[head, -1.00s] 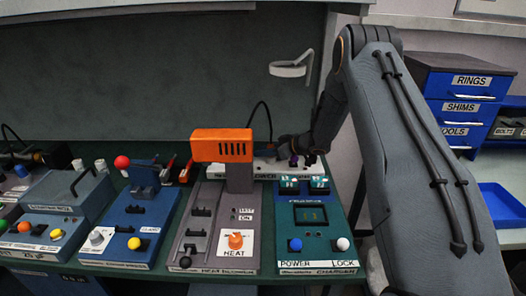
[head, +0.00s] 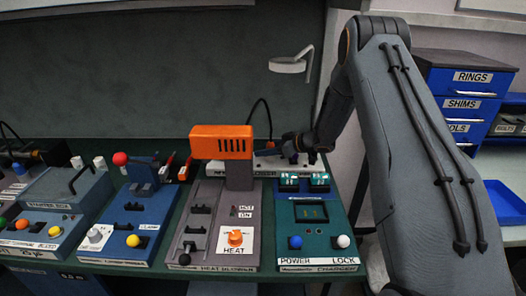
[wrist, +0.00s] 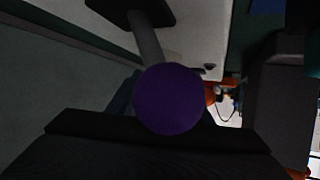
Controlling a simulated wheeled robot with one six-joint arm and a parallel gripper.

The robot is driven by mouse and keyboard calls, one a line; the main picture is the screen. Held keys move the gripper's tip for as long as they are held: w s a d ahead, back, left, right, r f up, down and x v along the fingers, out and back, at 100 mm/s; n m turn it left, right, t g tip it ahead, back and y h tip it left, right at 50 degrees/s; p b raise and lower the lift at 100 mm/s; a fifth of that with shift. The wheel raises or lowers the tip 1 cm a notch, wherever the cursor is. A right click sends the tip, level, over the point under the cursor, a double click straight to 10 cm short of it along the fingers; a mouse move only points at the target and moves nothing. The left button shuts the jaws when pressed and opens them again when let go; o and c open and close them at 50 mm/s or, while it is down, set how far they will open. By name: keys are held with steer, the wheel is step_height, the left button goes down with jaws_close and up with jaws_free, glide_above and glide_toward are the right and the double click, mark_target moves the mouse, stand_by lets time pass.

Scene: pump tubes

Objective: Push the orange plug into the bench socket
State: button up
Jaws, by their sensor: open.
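I cannot make out an orange plug or a bench socket for certain in either view. My gripper (head: 291,148) is at the back of the bench, right of the orange heat blower, above a white box (head: 266,170) whose label is partly hidden. In the wrist view a purple ball knob (wrist: 168,98) on a grey stem fills the middle, close to my open gripper; I cannot tell whether they touch. Small orange patches show in the wrist view beside the knob and at the lower right; I cannot tell what they belong to.
The orange heat blower (head: 222,142) stands tall just left of my gripper. The teal charger (head: 318,240) is in front. A blue clamp unit (head: 128,245) is farther left. A lamp arm (head: 290,66) hangs above. Blue drawers (head: 462,105) stand at the right.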

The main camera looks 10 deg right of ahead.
steer(key=b+v, duration=0.1)
steer(key=v, duration=0.5)
steer(key=shift+s, duration=0.1)
stand_by(0.6)
